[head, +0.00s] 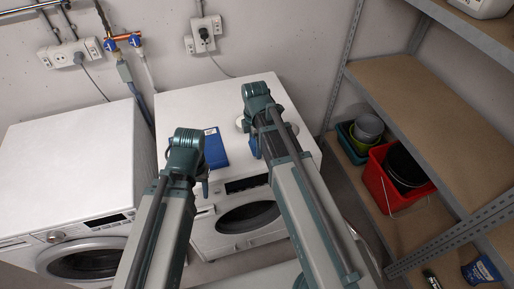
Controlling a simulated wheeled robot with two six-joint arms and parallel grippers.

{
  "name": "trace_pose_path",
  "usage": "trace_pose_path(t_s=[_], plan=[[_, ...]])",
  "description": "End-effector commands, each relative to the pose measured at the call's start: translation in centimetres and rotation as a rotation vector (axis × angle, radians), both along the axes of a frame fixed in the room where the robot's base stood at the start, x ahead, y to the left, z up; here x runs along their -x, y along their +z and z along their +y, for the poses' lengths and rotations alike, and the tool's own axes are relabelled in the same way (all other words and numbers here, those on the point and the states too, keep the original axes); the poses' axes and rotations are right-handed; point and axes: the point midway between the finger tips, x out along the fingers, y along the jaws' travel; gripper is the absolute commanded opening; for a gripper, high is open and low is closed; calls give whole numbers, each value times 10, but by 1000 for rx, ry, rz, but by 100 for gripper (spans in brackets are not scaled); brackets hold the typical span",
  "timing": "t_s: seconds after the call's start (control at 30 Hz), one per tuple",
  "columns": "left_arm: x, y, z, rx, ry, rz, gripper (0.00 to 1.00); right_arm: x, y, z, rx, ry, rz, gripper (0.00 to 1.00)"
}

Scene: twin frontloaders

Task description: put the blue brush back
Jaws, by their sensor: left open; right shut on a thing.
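No blue brush can be made out for certain. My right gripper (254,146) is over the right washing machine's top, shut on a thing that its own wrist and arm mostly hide. I cannot tell what that thing is. A pale round edge (241,124) shows beside the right wrist. My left gripper (203,187) is open near the front edge of the same machine, with its fingers partly hidden by its wrist. A flat blue item with a white label (215,149) lies on the machine top between the two wrists.
The right washing machine (185,103) and left washing machine (65,150) stand against the wall. A metal-framed shelf (405,85) is at right. Its lower board holds a red bucket (378,183), green and grey containers (352,145) and a blue pack (481,270). The left machine's top is clear.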

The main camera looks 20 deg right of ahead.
Motion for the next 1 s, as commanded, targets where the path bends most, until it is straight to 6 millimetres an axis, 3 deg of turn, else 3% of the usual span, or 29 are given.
trace_pose_path(t_s=[0.33,0.6,1.0], plan=[[0,-2,0,0,0,0,50,-15,-2,-10,0,-2,0,44],[0,-39,0,0,0,0,50,-11,-39,-9,0,0,0,44],[0,-40,0,0,0,0,50,-11,-40,-9,0,0,0,44]])
